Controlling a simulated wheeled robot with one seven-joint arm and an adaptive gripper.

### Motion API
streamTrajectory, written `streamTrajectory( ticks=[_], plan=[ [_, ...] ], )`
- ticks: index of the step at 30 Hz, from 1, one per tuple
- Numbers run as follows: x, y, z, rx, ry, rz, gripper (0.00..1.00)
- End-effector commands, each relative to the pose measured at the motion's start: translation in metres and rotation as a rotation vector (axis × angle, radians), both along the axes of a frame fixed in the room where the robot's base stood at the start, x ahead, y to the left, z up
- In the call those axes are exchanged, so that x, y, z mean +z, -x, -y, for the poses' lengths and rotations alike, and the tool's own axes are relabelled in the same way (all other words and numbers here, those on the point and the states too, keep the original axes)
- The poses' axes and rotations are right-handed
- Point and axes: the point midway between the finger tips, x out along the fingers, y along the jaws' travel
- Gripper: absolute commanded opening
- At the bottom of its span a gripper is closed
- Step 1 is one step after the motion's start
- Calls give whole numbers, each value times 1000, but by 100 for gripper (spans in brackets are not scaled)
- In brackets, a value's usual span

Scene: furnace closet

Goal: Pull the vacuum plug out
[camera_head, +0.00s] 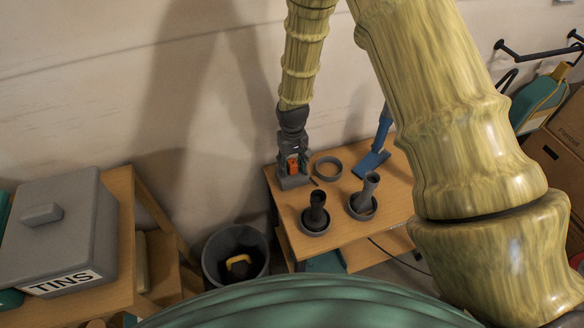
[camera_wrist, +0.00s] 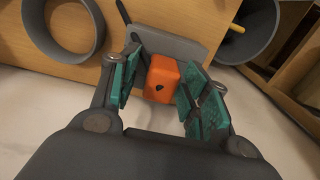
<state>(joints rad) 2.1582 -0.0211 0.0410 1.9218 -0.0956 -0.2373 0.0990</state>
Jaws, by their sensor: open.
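The plug is an orange block (camera_wrist: 162,77) with a small dark mark on its face. It sits at a grey socket block (camera_wrist: 176,45) on the wooden table. My gripper (camera_wrist: 160,90) is open, with its teal-padded fingers on either side of the orange plug. A gap shows on the left side; on the right the finger is close, and I cannot tell if it touches. In the head view the orange plug (camera_head: 292,165) shows between the fingers of my gripper (camera_head: 292,168), above the grey block (camera_head: 295,182) at the table's back left corner.
A grey ring (camera_head: 328,167) lies beside the block. Two dark upright pieces in round dishes (camera_head: 316,221) (camera_head: 362,205) stand nearer the front. A blue tool (camera_head: 372,163) stands behind. A grey bin (camera_head: 236,283) is on the floor, left, near a TINS box (camera_head: 60,235).

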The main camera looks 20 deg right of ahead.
Motion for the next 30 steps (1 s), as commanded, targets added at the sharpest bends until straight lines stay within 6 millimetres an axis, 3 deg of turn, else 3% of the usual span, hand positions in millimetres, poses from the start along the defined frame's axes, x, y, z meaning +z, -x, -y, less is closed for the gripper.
streamTrajectory(
  ticks=[3,10,30],
  plan=[
    [0,0,0,0,0,0,43],
    [0,0,0,0,0,0,1],
    [12,0,0,0,0,0,0]
  ],
)
